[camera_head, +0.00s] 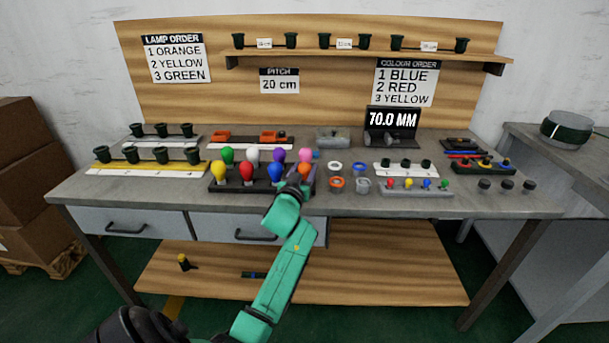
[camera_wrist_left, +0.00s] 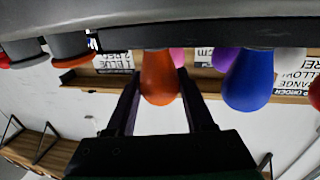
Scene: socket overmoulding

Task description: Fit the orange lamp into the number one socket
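The orange lamp (camera_head: 304,172) stands in the dark lamp rack (camera_head: 235,187) at its front right, partly hidden by my gripper. In the left wrist view, which is upside down, the orange lamp (camera_wrist_left: 158,80) is still seated in the rack. My left gripper (camera_head: 299,184) is at the rack's right end. Its fingers (camera_wrist_left: 159,73) stand open, one on each side of the lamp, with no clear grip visible. Dark green sockets (camera_head: 130,156) stand in a row on a yellow-edged strip at the left; no number is readable on them. My right gripper is not in view.
Yellow, red, blue, green, white, purple and pink lamps crowd the rack; the blue lamp (camera_wrist_left: 248,80) is beside the orange one. A white strip (camera_head: 160,141) with three sockets lies behind the yellow-edged one. Rings (camera_head: 337,183) and small trays fill the right side.

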